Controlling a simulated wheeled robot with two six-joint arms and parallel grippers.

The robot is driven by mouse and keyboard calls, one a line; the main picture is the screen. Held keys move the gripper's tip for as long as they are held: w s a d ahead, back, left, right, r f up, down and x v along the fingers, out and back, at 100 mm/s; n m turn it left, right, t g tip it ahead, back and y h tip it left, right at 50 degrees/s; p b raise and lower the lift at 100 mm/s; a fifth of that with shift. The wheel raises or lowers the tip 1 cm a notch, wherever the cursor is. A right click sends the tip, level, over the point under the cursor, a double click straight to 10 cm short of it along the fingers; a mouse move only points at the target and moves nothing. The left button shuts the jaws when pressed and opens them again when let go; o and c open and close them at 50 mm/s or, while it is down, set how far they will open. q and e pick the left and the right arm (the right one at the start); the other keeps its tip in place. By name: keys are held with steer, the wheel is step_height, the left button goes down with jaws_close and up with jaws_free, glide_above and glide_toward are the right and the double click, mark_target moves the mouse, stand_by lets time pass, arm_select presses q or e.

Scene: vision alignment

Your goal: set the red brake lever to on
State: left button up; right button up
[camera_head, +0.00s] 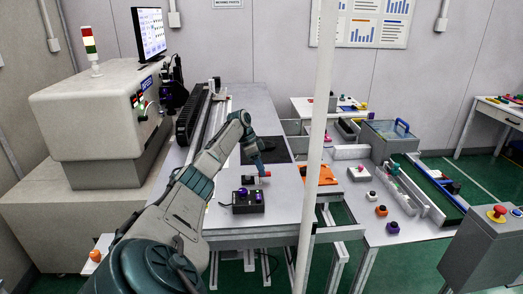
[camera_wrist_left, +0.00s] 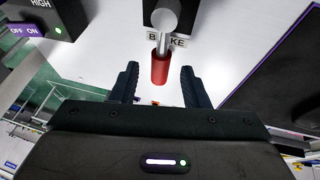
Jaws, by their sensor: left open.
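The red brake lever has a red cylindrical grip (camera_wrist_left: 160,70) on a silver rod, with a round metal knob at its base on a dark block (camera_wrist_left: 143,20). A label beside it reads "BRAKE", partly covered by the rod. In the head view the red grip (camera_head: 266,174) is small, on the light table. My left gripper (camera_wrist_left: 160,76) is open, its black fingers on either side of the grip's end, with gaps visible on both sides. In the head view my left gripper (camera_head: 261,171) is right at the lever. My right gripper is not in view.
In the wrist view an "OFF ON" label (camera_wrist_left: 25,31) shows at upper left. A white pole (camera_head: 316,130) stands right of my arm. An orange tray (camera_head: 318,174) lies to the right.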

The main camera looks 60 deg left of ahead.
arm_select(q)
steer(key=b+v, duration=0.2)
steer(key=v, duration=0.7)
steer(key=shift+r+b, duration=0.3)
steer(key=shift+a, duration=0.1)
